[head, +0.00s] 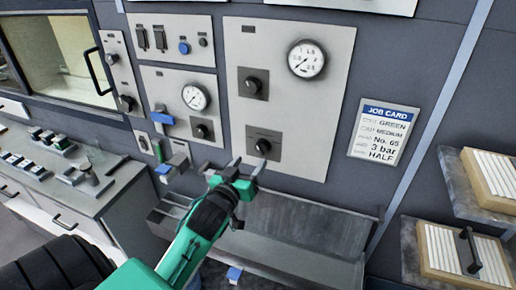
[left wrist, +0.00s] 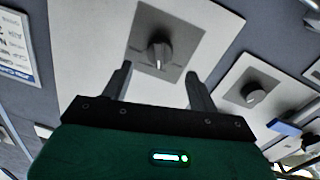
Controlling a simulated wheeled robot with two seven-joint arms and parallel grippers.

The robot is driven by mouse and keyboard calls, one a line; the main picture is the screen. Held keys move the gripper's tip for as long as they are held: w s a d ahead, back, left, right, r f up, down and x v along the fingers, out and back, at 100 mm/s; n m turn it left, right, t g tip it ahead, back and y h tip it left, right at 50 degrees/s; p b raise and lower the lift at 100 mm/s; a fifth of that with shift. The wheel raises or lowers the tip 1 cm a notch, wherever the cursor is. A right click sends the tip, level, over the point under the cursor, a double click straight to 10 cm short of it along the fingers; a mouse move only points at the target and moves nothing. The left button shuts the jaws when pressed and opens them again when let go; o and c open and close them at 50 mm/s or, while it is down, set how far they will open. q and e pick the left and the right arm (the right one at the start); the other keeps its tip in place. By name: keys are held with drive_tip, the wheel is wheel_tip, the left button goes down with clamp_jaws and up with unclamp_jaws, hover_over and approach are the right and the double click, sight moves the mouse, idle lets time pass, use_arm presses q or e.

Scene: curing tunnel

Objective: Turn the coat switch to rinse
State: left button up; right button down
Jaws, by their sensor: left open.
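A dark rotary knob (head: 263,147) sits on a square grey plate low on the large light panel. It shows between my finger tips in the left wrist view (left wrist: 160,52), with a pale pointer mark. My left gripper (head: 249,165) is open and empty just in front of and below this knob, apart from it as far as I can see. A second knob (head: 253,84) sits higher on the same panel. The plate lettering is too small to read, so I cannot tell which one is the coat switch or its setting. My right gripper is not in view.
A gauge (head: 306,60) is at the panel's upper right. Left of it, another panel has a gauge (head: 195,97), a knob (head: 200,130) and a blue handle (head: 162,119). A job card (head: 384,132) hangs right. A metal trough (head: 300,230) juts out below.

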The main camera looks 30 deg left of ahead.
sight(259, 151)
use_arm(q)
drive_tip(key=w, duration=0.1)
drive_tip(key=w+p, duration=0.1)
drive_tip(key=w, duration=0.1)
drive_tip(key=w+a, duration=0.1)
drive_tip(key=w, duration=0.1)
drive_tip(key=shift+w+r, duration=0.1)
drive_tip(key=shift+w, duration=0.15)
drive_tip(key=shift+w+p, duration=0.3)
drive_tip(key=shift+w, duration=0.15)
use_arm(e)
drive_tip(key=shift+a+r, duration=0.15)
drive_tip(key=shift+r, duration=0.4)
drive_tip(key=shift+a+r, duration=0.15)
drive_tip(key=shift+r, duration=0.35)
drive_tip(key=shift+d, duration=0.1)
use_arm(q)
drive_tip(key=c, duration=1)
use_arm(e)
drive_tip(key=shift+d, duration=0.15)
